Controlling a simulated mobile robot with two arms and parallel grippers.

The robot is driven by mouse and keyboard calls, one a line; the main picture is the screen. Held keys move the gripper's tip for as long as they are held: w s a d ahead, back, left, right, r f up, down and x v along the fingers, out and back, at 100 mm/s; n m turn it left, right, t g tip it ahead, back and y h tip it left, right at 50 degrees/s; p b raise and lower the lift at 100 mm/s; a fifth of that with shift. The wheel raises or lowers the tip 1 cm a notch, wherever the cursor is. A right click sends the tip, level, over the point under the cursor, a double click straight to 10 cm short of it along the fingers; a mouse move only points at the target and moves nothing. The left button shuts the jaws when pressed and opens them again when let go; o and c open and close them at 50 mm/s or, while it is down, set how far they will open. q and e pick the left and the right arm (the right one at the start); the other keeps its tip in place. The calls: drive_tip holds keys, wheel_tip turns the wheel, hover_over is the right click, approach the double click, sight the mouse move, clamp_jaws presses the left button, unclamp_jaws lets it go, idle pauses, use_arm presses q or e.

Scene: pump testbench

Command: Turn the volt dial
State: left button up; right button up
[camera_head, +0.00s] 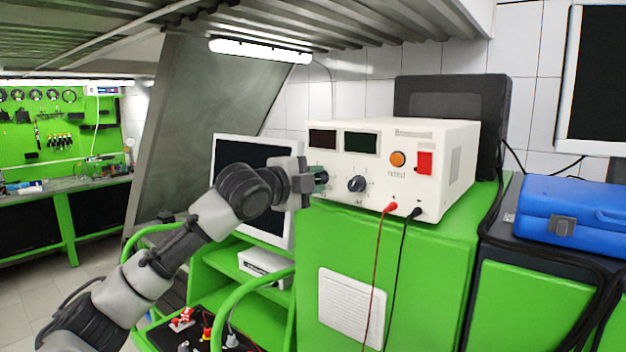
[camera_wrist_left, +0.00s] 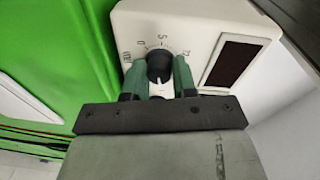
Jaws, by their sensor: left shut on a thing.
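The white power supply (camera_head: 455,150) stands on the green cabinet. The volt dial is the left knob on its front; in the head view my left gripper (camera_head: 318,180) covers it. In the left wrist view the dark round dial (camera_wrist_left: 159,66) shows between the two green fingers of my left gripper (camera_wrist_left: 159,74), with scale marks and numbers around it. The fingers are shut on the dial from both sides. A second dark knob (camera_head: 357,184) sits to the right of my gripper in the head view. My right gripper is not in view.
The front also has two dark displays (camera_head: 361,143), an orange button (camera_head: 398,158) and a red switch (camera_head: 424,163). Red and black leads (camera_head: 405,240) hang from the lower front. A monitor (camera_head: 230,153) stands behind my left arm. A blue case (camera_head: 575,205) lies at right.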

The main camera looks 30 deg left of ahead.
use_arm(q)
drive_tip(key=shift+f, duration=0.2)
drive_tip(key=o, duration=0.9)
drive_tip(key=shift+r, duration=0.1)
drive_tip(key=s+b, duration=0.1)
drive_tip(key=s, duration=0.2)
drive_tip(key=s+a+b, duration=0.1)
drive_tip(key=s+b, duration=0.1)
drive_tip(key=s, duration=0.2)
drive_tip(key=s+b, duration=0.2)
drive_tip(key=s, duration=0.1)
drive_tip(key=shift+s+a+r, duration=0.3)
drive_tip(key=shift+a, duration=0.05)
